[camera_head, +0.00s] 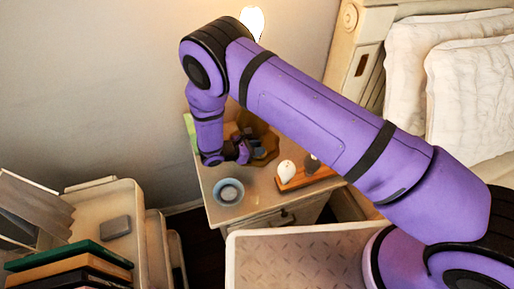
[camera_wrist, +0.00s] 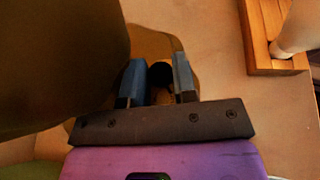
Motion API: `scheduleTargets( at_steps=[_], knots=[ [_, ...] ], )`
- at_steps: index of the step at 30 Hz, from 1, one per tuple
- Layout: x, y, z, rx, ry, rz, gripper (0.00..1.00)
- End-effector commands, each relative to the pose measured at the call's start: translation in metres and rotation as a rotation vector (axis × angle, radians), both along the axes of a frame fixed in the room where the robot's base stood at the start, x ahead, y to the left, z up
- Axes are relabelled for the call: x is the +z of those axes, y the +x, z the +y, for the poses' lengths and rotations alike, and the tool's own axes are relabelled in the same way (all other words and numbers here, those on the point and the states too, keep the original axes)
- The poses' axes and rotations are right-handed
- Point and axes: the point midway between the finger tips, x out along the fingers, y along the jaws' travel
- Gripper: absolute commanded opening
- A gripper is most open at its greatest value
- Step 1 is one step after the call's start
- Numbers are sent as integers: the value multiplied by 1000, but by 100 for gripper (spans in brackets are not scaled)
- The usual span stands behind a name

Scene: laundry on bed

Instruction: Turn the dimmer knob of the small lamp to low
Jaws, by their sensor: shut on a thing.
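The small lamp stands on the nightstand (camera_head: 232,204). Its lit bulb (camera_head: 252,22) glows above my arm, and its brown base (camera_head: 268,146) shows beside my gripper (camera_head: 256,147). My arm hides most of the lamp's middle. In the wrist view, the round dark dimmer knob (camera_wrist: 160,75) sits on the brown base (camera_wrist: 152,42) between the two blue-grey fingers of my gripper (camera_wrist: 158,78). The gripper is shut on the knob. The knob's setting cannot be read. A large dark brown shape (camera_wrist: 60,55), likely part of the lamp, fills the upper left of the wrist view.
A blue-grey bowl (camera_head: 228,191) stands at the nightstand's front. A wooden tray (camera_head: 304,183) with a white rounded object (camera_head: 287,169) lies to the right. A shelf with books (camera_head: 70,262) is at lower left. The bed with pillows (camera_head: 470,90) is at upper right.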

Motion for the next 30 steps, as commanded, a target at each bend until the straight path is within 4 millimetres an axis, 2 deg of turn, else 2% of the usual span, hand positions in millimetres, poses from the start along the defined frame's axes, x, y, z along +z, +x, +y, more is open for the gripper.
scheduleTargets(
  at_steps=[7,8,10,18,22,30],
  knots=[
    [0,0,0,1,0,0,2],
    [0,0,0,1,0,0,33],
    [0,0,0,1,0,0,48],
    [0,0,0,2,0,-1,48],
    [3,-3,7,3,0,-1,48],
    [21,-19,46,4,3,-2,48]
  ],
)
